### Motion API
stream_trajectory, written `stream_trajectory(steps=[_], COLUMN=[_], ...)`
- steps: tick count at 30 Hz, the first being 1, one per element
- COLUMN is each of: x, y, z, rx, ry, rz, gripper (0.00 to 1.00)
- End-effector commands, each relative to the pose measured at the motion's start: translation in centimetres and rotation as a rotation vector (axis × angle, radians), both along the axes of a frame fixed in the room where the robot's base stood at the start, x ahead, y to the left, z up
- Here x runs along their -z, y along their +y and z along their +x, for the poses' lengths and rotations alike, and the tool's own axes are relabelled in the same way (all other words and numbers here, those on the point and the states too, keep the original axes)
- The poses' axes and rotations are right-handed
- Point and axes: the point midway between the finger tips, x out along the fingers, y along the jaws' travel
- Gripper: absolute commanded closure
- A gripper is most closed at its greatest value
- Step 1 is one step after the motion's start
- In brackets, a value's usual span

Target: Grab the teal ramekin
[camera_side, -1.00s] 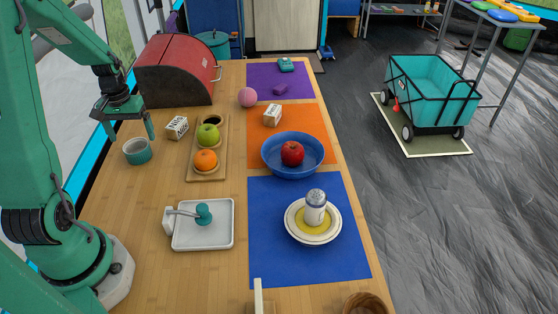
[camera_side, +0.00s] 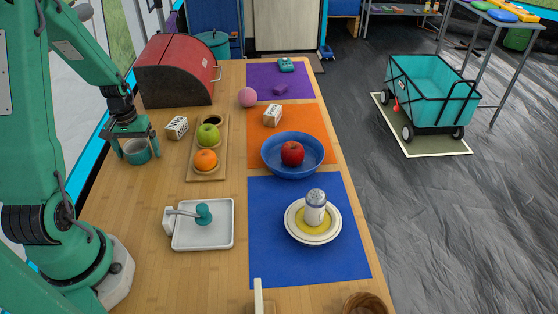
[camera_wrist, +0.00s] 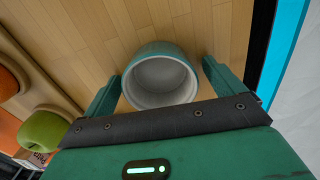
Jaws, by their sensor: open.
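The teal ramekin (camera_side: 138,152) stands upright on the wooden table near its left edge, with a white inside that looks empty. In the wrist view the ramekin (camera_wrist: 160,78) sits between the two fingers of my gripper (camera_wrist: 160,90). In the side view my gripper (camera_side: 138,154) is lowered over the ramekin, one finger on each side. The jaws are open. In the wrist view a gap shows between the ramekin and the right finger; the left finger is close to the ramekin, and I cannot tell whether it touches.
A small box (camera_side: 177,127) stands just right of the ramekin. Beyond it is a wooden tray (camera_side: 222,165) with a green apple (camera_side: 208,134) and an orange (camera_side: 205,160). A red bread bin (camera_side: 175,72) stands behind. The table in front of the ramekin is clear.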

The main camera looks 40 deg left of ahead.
Motion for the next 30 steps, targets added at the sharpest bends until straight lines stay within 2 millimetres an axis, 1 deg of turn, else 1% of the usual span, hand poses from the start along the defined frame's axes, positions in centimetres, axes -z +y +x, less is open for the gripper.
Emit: stream_trajectory(steps=[14, 18, 20, 21, 22, 30], x=[0.00, -0.01, -0.01, -0.01, -0.01, -0.08], y=[0.02, 0.02, 0.02, 0.02, 0.02, 0.04], z=[0.01, 0.01, 0.01, 0.01, 0.01, 0.03], rx=[0.000, 0.000, 0.000, 0.000, 0.000, 0.000], ry=[-0.001, -0.001, -0.001, -0.001, -0.001, -0.001], rz=[0.001, 0.001, 0.001, 0.001, 0.001, 0.001], gripper=[0.06, 0.33, 0.45, 0.53, 0.57, 0.57])
